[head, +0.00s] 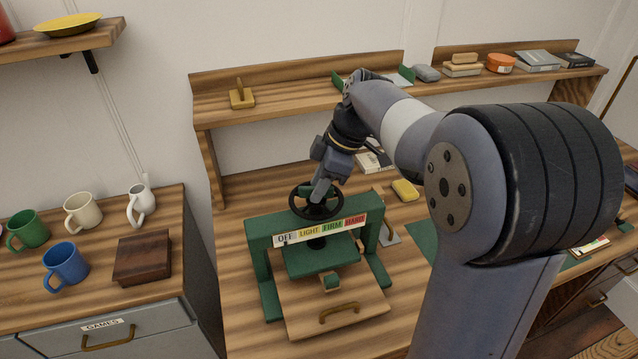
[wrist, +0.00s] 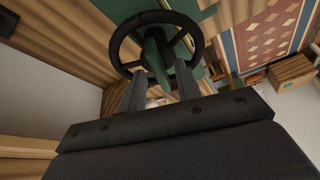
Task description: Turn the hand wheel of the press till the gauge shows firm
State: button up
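The green press (head: 262,259) stands on the wooden bench, with its black hand wheel (head: 293,206) on top. A gauge strip (head: 320,231) across its front reads OFF, LIGHT, FIRM, HARD; I cannot make out where it points. My gripper (head: 318,193) reaches down over the wheel's middle. In the wrist view, the wheel's rim (wrist: 115,45) lies beyond the fingers. My gripper (wrist: 160,69) has its two fingers apart, on either side of a green part at the wheel's middle. A gap shows between them, and I see no firm grip. The fingertips' contact is partly hidden.
A wooden board with a handle (head: 338,313) lies at the press's foot. A yellow block (head: 405,190) lies behind right. A shelf (head: 290,102) runs along the back. Mugs and a dark wooden box (head: 142,257) stand on the left cabinet. My arm hides part of the right bench.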

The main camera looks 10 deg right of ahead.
jog(key=shift+f, duration=0.15)
jog(key=shift+c, duration=0.3)
grip_shut()
jog(key=shift+m, duration=0.3)
jog(key=m, duration=0.1)
jog(key=m+t+b, duration=0.1)
jog(key=m, duration=0.1)
jog(key=shift+s+a+t, duration=0.1)
jog(key=shift+s+t, duration=0.05)
jog(key=shift+t, duration=0.15)
jog(key=m+t+h, duration=0.1)
jog(key=m, duration=0.4)
jog(key=shift+s+a, duration=0.1)
jog(key=m+t+h+p, duration=0.1)
jog(key=m+h, duration=0.1)
jog(key=m, duration=0.2)
jog(key=shift+a, duration=0.1)
jog(key=m+h, duration=0.1)
jog(key=m, duration=0.4)
jog(key=shift+a+h+p, duration=0.1)
jog(key=shift+h+p, duration=0.25)
jog(key=shift+h, duration=0.05)
jog(key=shift+m, duration=0.3)
